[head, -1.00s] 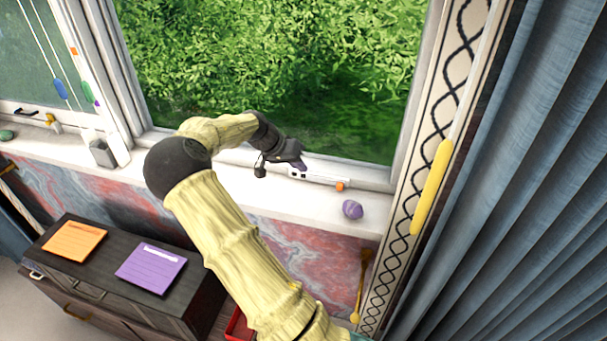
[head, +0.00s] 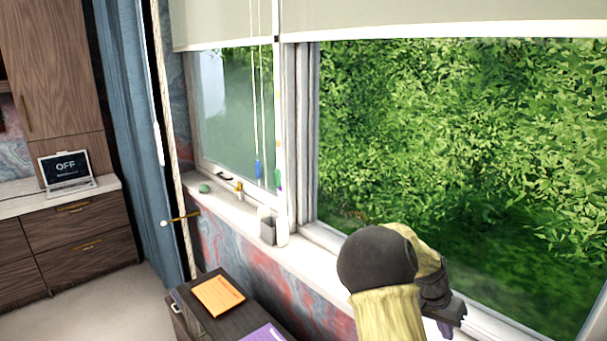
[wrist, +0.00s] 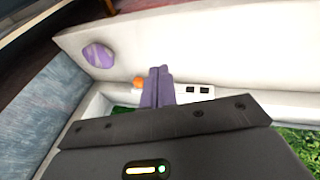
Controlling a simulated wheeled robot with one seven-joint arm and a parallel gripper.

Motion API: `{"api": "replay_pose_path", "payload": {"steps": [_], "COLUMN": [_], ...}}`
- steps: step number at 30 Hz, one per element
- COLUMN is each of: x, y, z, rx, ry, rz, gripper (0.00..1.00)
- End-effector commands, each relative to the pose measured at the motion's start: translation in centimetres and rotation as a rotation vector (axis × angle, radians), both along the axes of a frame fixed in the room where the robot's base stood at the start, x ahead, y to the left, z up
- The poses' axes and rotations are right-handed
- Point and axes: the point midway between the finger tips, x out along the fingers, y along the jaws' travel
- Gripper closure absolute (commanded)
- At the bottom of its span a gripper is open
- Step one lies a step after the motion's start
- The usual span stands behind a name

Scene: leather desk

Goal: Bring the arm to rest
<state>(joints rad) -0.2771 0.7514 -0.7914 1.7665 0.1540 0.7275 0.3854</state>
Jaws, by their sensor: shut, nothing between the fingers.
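My arm reaches over the white windowsill (head: 318,274) at the lower right of the head view. My gripper (wrist: 160,72) shows in the wrist view with its two purple fingers pressed together and nothing between them. In the wrist view, the fingertips are beside a white fitting (wrist: 194,91) with dark squares and an orange knob (wrist: 138,82) on the window frame. I cannot tell whether they touch it.
A purple striped stone (wrist: 98,54) lies on the sill near my gripper. A dark cabinet (head: 188,311) with an orange note (head: 218,295) and a purple note (head: 264,333) stands below the sill. A grey holder (head: 267,230) stands on the sill. A laptop (head: 67,170) sits far left.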

Motion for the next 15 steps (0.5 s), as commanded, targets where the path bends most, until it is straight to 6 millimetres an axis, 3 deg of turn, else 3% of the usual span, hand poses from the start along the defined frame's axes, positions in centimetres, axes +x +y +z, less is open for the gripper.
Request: {"api": "replay_pose_path", "payload": {"steps": [8, 15], "x": [-5.6, -10.9], "y": [7.5, 14.4], "z": [1.0, 3.5], "rx": [0.229, 0.325], "ry": [-0.028, -0.074], "rz": [0.235, 0.517], "gripper": [1.0, 1.0]}}
